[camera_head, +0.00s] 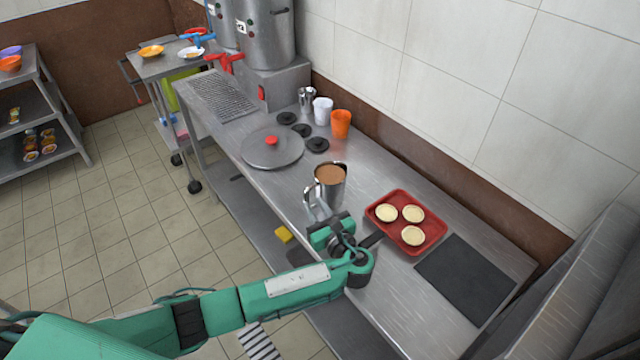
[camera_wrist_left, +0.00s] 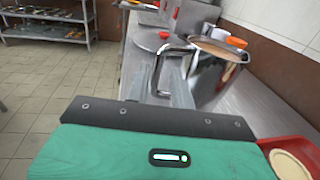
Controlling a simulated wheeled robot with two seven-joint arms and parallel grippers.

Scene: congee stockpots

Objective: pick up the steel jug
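The steel jug (camera_head: 331,187) stands upright on the steel counter, filled near its rim with something brown. Its handle is on the left side, facing my left gripper (camera_head: 323,208). The gripper is low at the jug's near side, its fingers close to the handle. In the left wrist view the jug (camera_wrist_left: 208,82) is just beyond the gripper body, with its bent handle to the left. Grey finger surfaces (camera_wrist_left: 179,88) show near the handle. Whether they touch it or are closed on it cannot be made out. My right gripper is in neither view.
Right of the jug is a red tray (camera_head: 382,219) with three pale rounds, then a dark mat (camera_head: 466,278). Behind are a round lid (camera_head: 262,152), black discs (camera_head: 317,145), an orange cup (camera_head: 341,123), a white cup (camera_head: 323,110) and a small steel cup (camera_head: 307,100). Stockpots (camera_head: 268,40) stand farther back.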

